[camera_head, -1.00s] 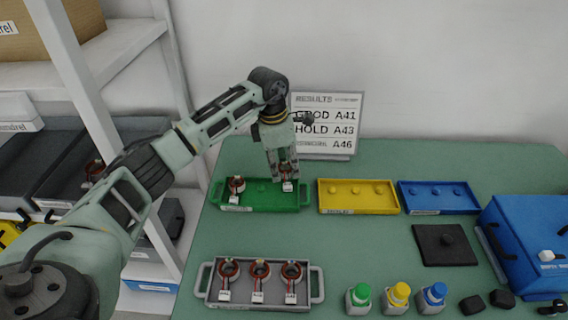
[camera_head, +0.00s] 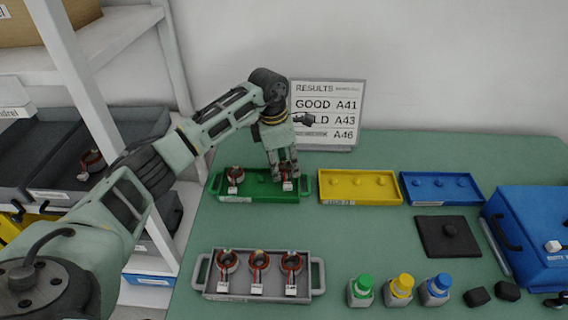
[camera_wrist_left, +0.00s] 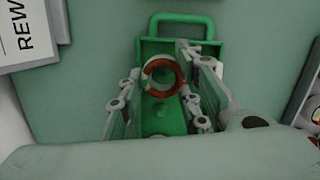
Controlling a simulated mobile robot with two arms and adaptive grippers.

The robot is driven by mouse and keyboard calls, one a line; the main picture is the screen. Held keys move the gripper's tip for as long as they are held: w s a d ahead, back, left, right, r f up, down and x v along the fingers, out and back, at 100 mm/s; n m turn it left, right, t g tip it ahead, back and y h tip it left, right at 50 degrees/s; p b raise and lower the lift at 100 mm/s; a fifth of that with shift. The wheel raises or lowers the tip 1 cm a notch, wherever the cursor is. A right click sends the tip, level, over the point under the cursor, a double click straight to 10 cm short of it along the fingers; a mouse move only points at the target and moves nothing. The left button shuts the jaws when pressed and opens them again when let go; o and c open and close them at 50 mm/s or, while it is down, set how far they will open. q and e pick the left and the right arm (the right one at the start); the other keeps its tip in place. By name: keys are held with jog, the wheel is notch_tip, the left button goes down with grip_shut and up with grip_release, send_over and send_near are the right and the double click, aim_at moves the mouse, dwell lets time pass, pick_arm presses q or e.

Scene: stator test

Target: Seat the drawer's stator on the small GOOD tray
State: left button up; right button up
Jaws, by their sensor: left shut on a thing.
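The green tray (camera_head: 262,195) stands at the back left of the table, below the results board. One stator (camera_head: 235,175), a copper-red ring with a white tag, sits at its left end. My left gripper (camera_head: 285,178) points down over the tray's right end, shut on a second stator (camera_head: 287,186). In the left wrist view this stator (camera_wrist_left: 149,83) shows as a ring between the fingers (camera_wrist_left: 165,95), over the green tray (camera_wrist_left: 150,48) near its handle. I cannot tell whether its underside touches the tray. My right gripper is out of view.
A grey tray (camera_head: 312,256) with three stators stands in front. Yellow (camera_head: 325,190) and blue (camera_head: 408,192) trays lie to the right, with capped bottles (camera_head: 399,290) and a blue case (camera_head: 530,235). A dark drawer (camera_head: 60,196) at left holds another stator (camera_head: 92,160).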

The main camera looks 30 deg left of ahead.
pick_arm(q)
jog(key=shift+f+b, duration=0.45)
jog(key=shift+f, duration=0.25)
jog(key=shift+f, duration=0.1)
jog(key=o, duration=1.1)
jog(key=shift+c, duration=0.2)
jog(key=shift+r+p, duration=1.6)
jog(key=shift+r, duration=0.95)
jog(key=shift+o, duration=0.5)
